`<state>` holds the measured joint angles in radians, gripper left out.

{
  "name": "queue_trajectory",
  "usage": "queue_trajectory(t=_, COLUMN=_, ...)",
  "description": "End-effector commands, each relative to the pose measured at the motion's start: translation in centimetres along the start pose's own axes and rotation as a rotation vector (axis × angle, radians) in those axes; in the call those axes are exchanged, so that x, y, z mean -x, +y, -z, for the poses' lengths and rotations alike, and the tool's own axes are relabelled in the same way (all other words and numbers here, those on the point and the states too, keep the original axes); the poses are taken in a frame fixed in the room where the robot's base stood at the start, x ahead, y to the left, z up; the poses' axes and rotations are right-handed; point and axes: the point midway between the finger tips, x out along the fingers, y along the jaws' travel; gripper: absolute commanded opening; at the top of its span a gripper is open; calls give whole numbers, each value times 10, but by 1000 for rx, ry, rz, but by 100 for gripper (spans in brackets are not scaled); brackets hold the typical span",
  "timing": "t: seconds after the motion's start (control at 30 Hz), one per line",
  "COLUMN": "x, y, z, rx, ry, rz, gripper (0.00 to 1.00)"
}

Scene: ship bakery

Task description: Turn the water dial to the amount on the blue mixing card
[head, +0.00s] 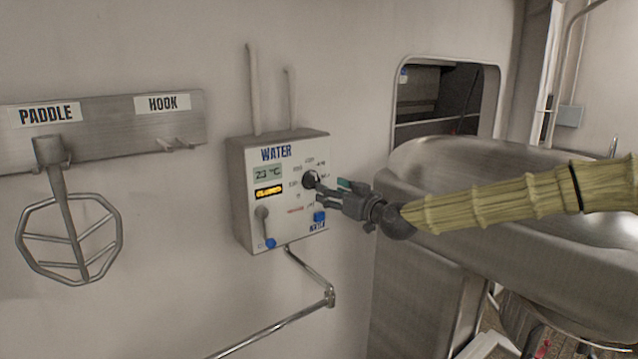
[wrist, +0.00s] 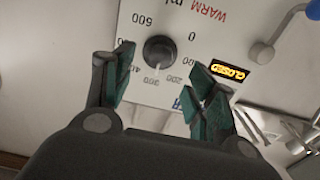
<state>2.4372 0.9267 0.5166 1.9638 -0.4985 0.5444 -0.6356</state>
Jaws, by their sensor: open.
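The water panel (head: 240,190) is a grey box on the wall labelled WATER. Its round black dial (head: 309,179) sits on the right part of the face, ringed by printed numbers. In the wrist view the dial (wrist: 159,49) appears upside down with the panel; 600, 0 and 200 are readable around it. I cannot tell clearly which mark it points to. My gripper (head: 325,190) is open in front of the panel. In the wrist view my gripper (wrist: 164,72) has one finger on each side of the dial, with gaps showing. No blue mixing card is visible.
The panel has a 23 °C display (head: 267,173), a yellow CLOSED display (head: 269,191), a lever (head: 262,218) and a blue button (head: 319,216). A paddle (head: 62,210) hangs at left. A large steel bowl (head: 440,165) stands at right, beneath my arm.

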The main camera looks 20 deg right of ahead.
Motion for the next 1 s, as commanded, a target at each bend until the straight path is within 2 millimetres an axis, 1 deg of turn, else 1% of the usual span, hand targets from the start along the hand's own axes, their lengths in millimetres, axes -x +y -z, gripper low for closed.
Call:
queue_trajectory(t=0.4, x=-41, y=0, z=1, rx=-2, ry=-1, rz=0, gripper=57)
queue_trajectory(t=0.6, x=-56, y=0, z=1, rx=-1, ry=-1, rz=0, gripper=57)
queue_trajectory(t=0.8, x=-63, y=0, z=0, rx=-2, ry=0, rz=0, gripper=57)
queue_trajectory(t=1.0, x=-64, y=0, z=0, rx=-2, ry=0, rz=0, gripper=57)
